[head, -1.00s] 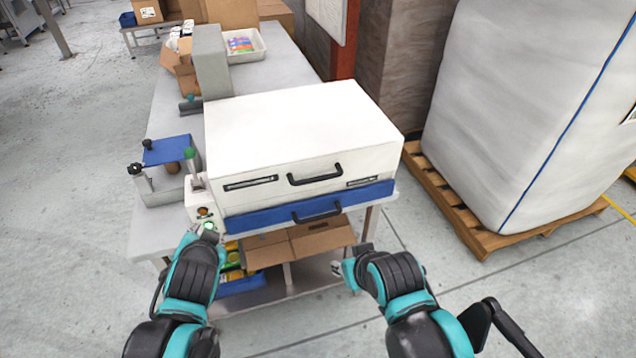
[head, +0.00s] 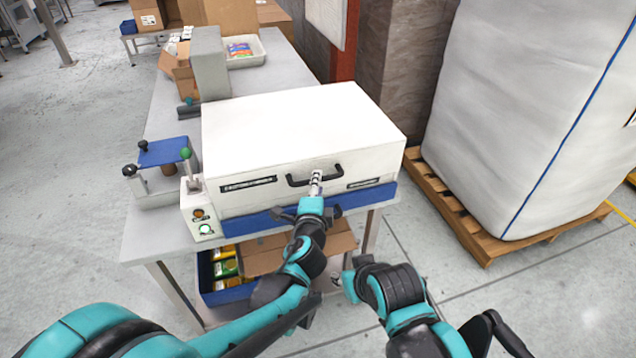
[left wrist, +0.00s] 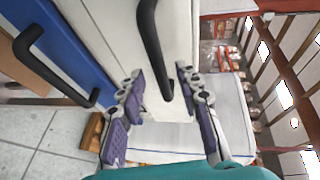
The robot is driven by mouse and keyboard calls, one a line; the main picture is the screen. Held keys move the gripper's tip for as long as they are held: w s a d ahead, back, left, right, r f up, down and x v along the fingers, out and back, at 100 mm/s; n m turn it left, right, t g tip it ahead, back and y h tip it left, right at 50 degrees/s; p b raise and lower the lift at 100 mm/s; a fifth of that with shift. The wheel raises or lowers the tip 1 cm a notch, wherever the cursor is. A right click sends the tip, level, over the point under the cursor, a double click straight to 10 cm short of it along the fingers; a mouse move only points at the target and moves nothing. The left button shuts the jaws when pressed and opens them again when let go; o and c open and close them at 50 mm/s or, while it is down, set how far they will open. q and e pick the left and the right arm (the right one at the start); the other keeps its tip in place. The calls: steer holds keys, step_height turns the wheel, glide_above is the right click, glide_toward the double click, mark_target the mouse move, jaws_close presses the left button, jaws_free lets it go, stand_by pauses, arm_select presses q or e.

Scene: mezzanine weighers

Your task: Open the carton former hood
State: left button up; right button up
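The carton former hood (head: 290,130) is a closed white box lid on a blue base (head: 250,226) on the bench. Its black handle (head: 298,183) is on the front face and also shows in the left wrist view (left wrist: 151,42). My left gripper (head: 316,180) is at this handle. In the left wrist view its two purple-padded fingers (left wrist: 160,73) are apart, with the handle's end between them. A lower black handle (left wrist: 50,72) on the blue part stands to the left there. My right gripper (head: 348,280) is low in front of the bench, away from the hood; its fingers are unclear.
A control box with a lit green button (head: 204,229) and a blue-topped fixture (head: 166,152) stand left of the hood. Cartons and a blue bin (head: 207,282) sit on the lower shelf. A wrapped bulk sack (head: 530,110) on a pallet (head: 470,225) stands right.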

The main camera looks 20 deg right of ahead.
arm_select(q)
steer(key=shift+b+x, duration=0.3)
steer(key=shift+x, duration=1.2)
steer(key=shift+a, duration=0.1)
jaws_close()
